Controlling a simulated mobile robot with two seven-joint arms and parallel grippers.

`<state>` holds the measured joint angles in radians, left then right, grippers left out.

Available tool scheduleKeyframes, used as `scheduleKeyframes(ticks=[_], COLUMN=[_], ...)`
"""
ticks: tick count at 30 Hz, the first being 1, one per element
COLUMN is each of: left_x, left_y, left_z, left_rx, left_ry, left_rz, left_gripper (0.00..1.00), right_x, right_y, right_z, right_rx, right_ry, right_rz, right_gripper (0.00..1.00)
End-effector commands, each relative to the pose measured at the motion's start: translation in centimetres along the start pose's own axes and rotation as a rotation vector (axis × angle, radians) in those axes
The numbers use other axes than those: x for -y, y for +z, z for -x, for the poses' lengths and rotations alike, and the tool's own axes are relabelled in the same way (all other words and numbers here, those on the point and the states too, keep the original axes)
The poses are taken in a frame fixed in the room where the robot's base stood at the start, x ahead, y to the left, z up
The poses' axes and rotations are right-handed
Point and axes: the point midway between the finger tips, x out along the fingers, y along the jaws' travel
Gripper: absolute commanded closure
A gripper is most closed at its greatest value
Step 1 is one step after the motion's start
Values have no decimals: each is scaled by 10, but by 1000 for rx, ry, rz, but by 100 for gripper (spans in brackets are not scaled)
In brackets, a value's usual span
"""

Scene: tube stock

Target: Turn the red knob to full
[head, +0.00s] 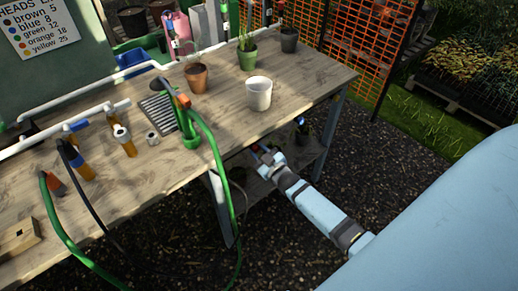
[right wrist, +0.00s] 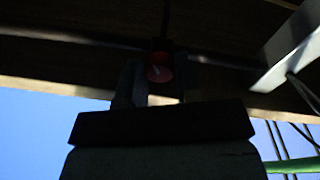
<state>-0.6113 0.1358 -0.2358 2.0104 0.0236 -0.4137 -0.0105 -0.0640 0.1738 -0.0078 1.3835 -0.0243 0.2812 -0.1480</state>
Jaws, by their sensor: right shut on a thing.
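The red knob (right wrist: 160,72) shows in the right wrist view, on the dark underside of the workbench. A small pale mark shows on its face; which setting it stands at I cannot tell. My right gripper (right wrist: 158,88) has one finger on each side of the knob and is shut on it. In the head view my right gripper (head: 265,154) reaches in at the bench's front edge, low beside the table top, and the knob is not clear there. My left gripper is not in view.
The wooden workbench (head: 310,82) carries a white pot (head: 258,94), potted plants, a green stand (head: 187,125) with a green hose (head: 218,160), and several orange-and-blue fittings along a white pipe (head: 95,87). A lower shelf is beneath. Gravel ground (head: 400,170) lies open to the right.

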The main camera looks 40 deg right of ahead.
Motion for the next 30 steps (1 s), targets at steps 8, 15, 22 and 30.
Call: scheduleKeyframes(ticks=[8,15,22,30], left_x=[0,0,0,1], left_y=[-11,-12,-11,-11], left_z=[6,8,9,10], left_rx=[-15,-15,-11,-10], left_ry=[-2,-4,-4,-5], left_rz=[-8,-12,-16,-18], left_gripper=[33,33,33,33], right_x=[-1,0,0,0], right_y=[-2,-2,-1,0], right_z=[0,0,0,0], right_rx=[13,21,26,28], right_ry=[2,3,4,4], right_rz=[-243,-400,-485,-518], right_gripper=[92,92,92,92])
